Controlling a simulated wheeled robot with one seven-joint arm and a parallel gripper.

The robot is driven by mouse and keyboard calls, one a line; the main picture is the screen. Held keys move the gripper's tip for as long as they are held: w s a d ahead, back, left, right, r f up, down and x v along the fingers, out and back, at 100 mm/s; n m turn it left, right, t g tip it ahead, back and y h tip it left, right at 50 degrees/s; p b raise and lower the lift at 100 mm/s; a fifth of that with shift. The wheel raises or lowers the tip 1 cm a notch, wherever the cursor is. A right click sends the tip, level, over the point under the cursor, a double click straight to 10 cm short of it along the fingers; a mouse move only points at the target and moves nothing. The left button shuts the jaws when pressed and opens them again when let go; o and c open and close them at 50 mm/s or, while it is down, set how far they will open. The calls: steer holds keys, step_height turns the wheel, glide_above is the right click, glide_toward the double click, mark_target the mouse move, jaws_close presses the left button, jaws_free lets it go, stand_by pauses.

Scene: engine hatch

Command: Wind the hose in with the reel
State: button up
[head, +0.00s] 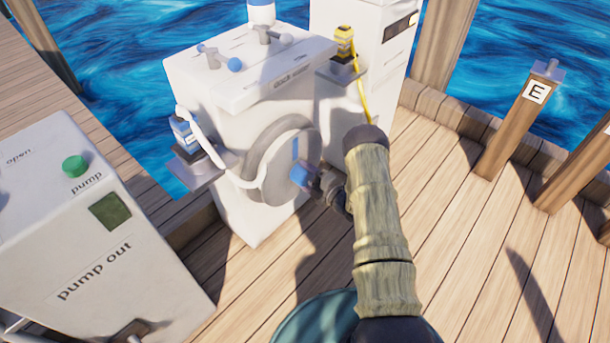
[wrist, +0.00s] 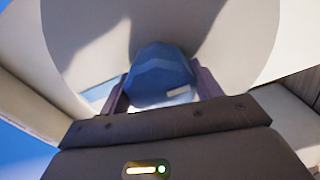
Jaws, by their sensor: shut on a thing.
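The reel (head: 268,170) is a grey disc on the side of the white dock water cabinet (head: 200,85). A blue crank knob sits at its lower right. My gripper (head: 307,178) reaches in from the right and is shut on this knob. In the wrist view the faceted blue knob (wrist: 160,72) is between the two fingers, in front of the pale reel disc (wrist: 85,30). The white hose (head: 222,152) hangs in a curve from the blue-and-white nozzle (head: 183,130) on a side shelf to the reel. My arm hides the floor right of the reel.
A pump-out cabinet (head: 85,230) with a green button stands at the lower left. Another white cabinet (head: 375,40) with a yellow nozzle (head: 344,42) stands behind. A post marked E (head: 515,125) stands at the right.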

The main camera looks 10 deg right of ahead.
steer(key=shift+d+f+n, duration=0.1)
steer(key=shift+f+n, duration=0.05)
steer(key=shift+n, duration=0.15)
steer(key=o, duration=1)
steer(key=p+v, duration=0.4)
steer(key=v, duration=1.3)
steer(key=shift+s+p, duration=0.2)
steer(key=shift+p, duration=0.1)
steer(key=shift+d, duration=0.1)
